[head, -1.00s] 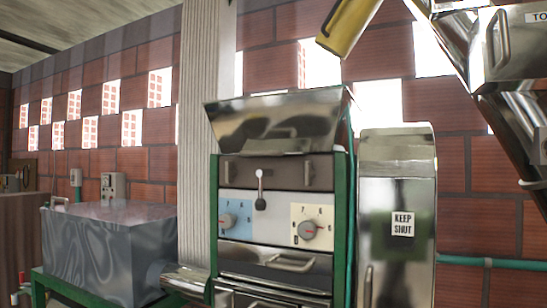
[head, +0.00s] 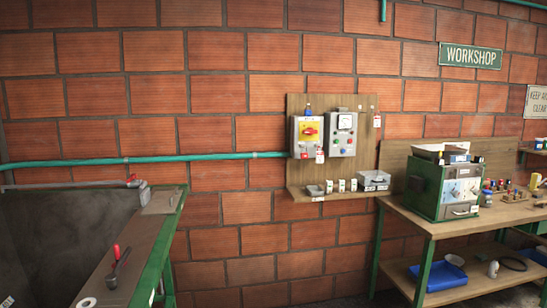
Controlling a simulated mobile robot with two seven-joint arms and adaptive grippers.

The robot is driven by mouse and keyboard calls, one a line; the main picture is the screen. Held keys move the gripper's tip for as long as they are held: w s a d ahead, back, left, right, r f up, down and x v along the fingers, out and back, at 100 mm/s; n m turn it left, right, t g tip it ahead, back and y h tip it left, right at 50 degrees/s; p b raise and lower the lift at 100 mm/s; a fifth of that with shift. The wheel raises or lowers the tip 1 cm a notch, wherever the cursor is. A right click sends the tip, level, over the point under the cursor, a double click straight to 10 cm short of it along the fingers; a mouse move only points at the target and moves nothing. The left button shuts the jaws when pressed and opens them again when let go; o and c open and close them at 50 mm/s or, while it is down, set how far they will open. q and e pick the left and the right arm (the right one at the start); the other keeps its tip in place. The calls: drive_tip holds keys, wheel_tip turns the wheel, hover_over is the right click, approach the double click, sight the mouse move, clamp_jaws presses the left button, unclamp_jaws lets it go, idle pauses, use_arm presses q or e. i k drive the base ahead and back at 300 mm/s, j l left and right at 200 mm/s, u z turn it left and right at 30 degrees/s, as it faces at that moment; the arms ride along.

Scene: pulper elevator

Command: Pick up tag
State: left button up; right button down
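A small white-and-red tag (head: 319,156) hangs below the yellow switch box (head: 307,136) with a red rotary handle. A similar tag (head: 377,121) hangs at the right edge of the wooden wall board (head: 366,150). I cannot tell which one the task means. Small white labelled items (head: 341,186) stand in a row on the board's shelf, too small to read. Neither of my grippers is in view.
A grey meter box (head: 343,134) is beside the switch box. A wooden bench (head: 430,222) with a green machine (head: 443,187) stands at right. At left is a green-framed tank (head: 152,262) with a red-handled tool (head: 117,264) on its ledge.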

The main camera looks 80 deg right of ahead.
sight(320, 155)
drive_tip(key=z, duration=3.05)
drive_tip(key=i+l, duration=0.25)
drive_tip(key=i, duration=0.2)
drive_tip(key=i+l, duration=0.25)
drive_tip(key=i, duration=0.25)
drive_tip(key=i+l, duration=0.25)
drive_tip(key=i, duration=0.2)
drive_tip(key=i+l, duration=0.25)
drive_tip(key=i, duration=0.25)
drive_tip(key=u, duration=0.05)
